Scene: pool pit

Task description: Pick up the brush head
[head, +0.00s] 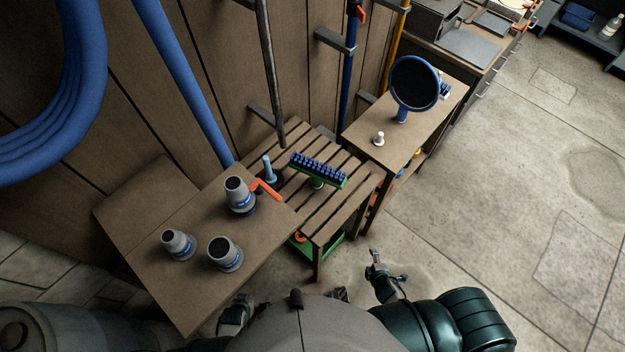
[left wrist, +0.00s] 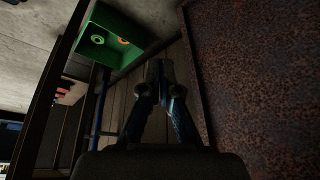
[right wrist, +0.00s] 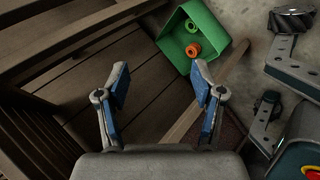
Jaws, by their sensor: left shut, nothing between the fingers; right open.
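The brush head (head: 318,170), a green bar with rows of dark blue bristles facing up, lies on the slatted wooden bench (head: 345,212) in the head view. I cannot make it out in either wrist view. My right gripper (head: 374,260) is open and empty, in front of the bench and apart from the brush head. Its spread blue-padded fingers (right wrist: 161,88) show in the right wrist view. My left gripper (head: 238,308) is low by the near edge of the left table. In the left wrist view its fingers (left wrist: 158,75) are shut with nothing between them.
The left table (head: 160,250) holds several grey fittings. A blue peg (head: 267,168) and orange piece (head: 265,188) are near the brush head. A green bin (right wrist: 213,22) sits low under the bench. A round black disc (head: 414,83) stands on the right table. Floor at right is clear.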

